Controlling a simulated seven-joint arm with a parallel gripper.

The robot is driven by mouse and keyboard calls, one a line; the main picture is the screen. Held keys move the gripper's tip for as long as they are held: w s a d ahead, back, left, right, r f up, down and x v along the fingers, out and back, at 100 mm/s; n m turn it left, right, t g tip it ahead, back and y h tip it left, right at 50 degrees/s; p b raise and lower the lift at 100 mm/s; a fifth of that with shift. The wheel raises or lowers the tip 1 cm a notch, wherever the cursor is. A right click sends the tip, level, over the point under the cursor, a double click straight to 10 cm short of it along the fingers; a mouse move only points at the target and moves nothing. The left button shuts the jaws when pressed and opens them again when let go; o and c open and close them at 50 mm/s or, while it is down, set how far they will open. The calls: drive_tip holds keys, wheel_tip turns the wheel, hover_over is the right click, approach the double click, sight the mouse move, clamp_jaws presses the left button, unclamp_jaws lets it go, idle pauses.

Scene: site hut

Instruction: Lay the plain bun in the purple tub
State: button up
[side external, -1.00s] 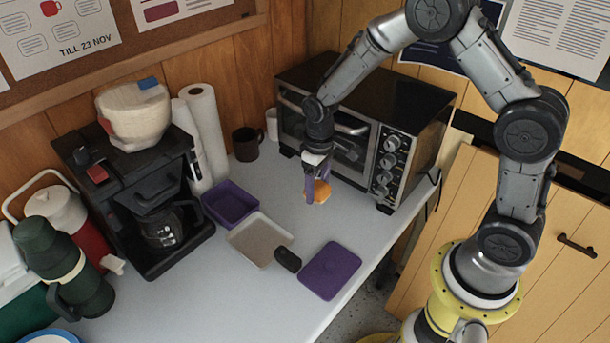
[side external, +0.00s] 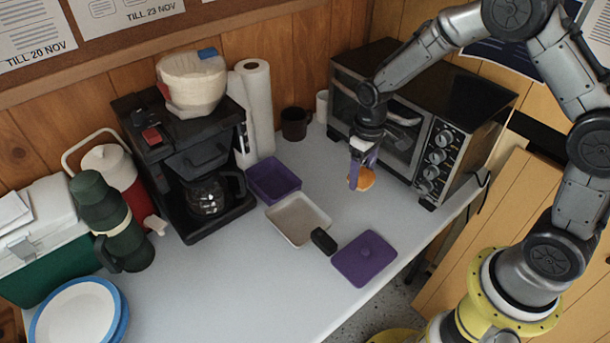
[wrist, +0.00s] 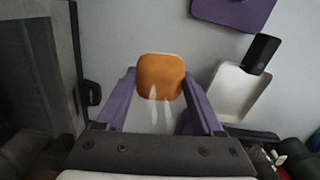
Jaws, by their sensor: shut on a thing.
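The plain bun (side external: 366,180) is orange-brown and round-edged. My gripper (side external: 358,172) is shut on it and holds it in front of the toaster oven, seemingly above the worktop. In the wrist view the bun (wrist: 160,76) sits at the tips of my gripper's purple fingers (wrist: 158,95). The purple tub (side external: 274,181) is an open, rectangular container on the worktop, left of my gripper and apart from it, near the coffee maker. It looks empty. I do not make out the tub in the wrist view.
A pale shallow tray (side external: 298,219) adjoins the tub, with a small black object (side external: 323,241) at its corner. A flat purple lid (side external: 365,258) lies nearer the front edge. The toaster oven (side external: 410,125) stands behind my gripper; the coffee maker (side external: 180,160) is left.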

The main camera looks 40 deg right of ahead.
drive_tip(key=n, duration=0.3)
drive_tip(key=shift+w+r, duration=0.1)
drive_tip(key=shift+r, duration=0.3)
drive_tip(key=w+a+r+n, duration=0.3)
drive_tip(key=a+n, duration=0.2)
drive_tip(key=n, duration=0.9)
hover_over(274, 190)
drive_tip(key=s, duration=0.2)
drive_tip(key=f, duration=0.7)
drive_tip(key=shift+w+d+f, duration=0.2)
drive_tip(key=shift+w+f, duration=0.05)
drive_tip(key=shift+f, duration=0.1)
drive_tip(key=shift+w+a+f, duration=0.2)
drive_tip(key=shift+w+f, duration=0.5)
drive_tip(key=shift+f, duration=1.6)
drive_tip(key=shift+f, duration=0.15)
